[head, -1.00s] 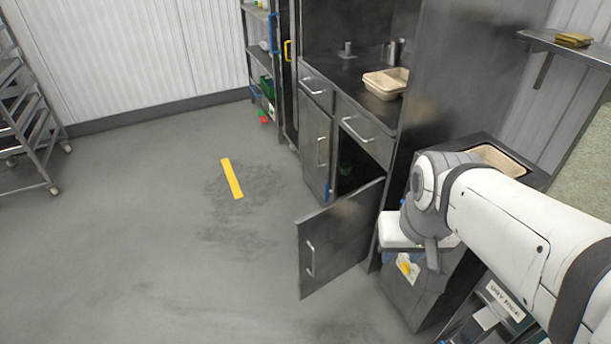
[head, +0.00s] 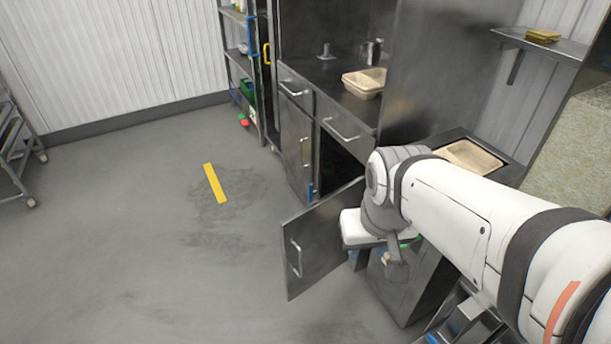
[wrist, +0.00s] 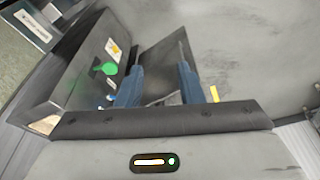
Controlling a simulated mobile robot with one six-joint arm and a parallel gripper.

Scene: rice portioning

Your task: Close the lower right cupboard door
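The lower right cupboard door (head: 322,242) stands wide open in the head view, swung out over the floor, with a bar handle (head: 296,258) on its face. The dark cupboard opening (head: 338,165) shows behind it. My gripper (wrist: 160,62) shows two blue-grey fingers in the wrist view, set apart with nothing seen clamped between them. A grey metal panel, probably the open door, lies beyond the fingers. In the head view my wrist is just right of the door; the fingers are mostly hidden, and I cannot tell whether they touch it.
The lower left cupboard door (head: 297,150) is shut. A drawer (head: 346,128) is above the opening, and beige trays (head: 363,83) are on the counter. A dark bin-like unit (head: 425,290) stands under my arm. The floor left of the door is clear except a yellow strip (head: 215,184).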

